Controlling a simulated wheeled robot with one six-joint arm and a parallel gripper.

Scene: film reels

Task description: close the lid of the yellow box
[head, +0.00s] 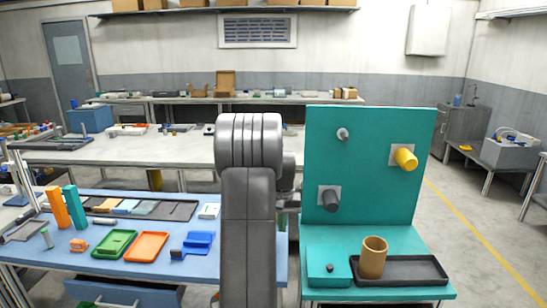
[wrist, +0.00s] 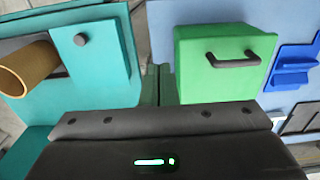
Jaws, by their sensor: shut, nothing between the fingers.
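I cannot make out a yellow box or its lid in either view. My gripper shows in the wrist view (wrist: 158,85) as two dark teal-looking fingers close together, shut, above the black wrist body. In the head view my grey arm hides most of it. Beyond it in the wrist view is a green box (wrist: 215,75) with a dark handle on its face, apart from the fingers. On the far back bench a small brown box (head: 225,80) stands with its lid up, too small to tell more.
The teal bench (head: 430,262) bears a knobbed teal block (head: 328,266), a brown cup (head: 373,257) and a black tray (head: 420,270). Its upright panel (head: 365,130) carries pegs and a yellow cylinder (head: 406,159). The blue table (head: 60,262) holds green (head: 114,243) and orange (head: 146,246) trays.

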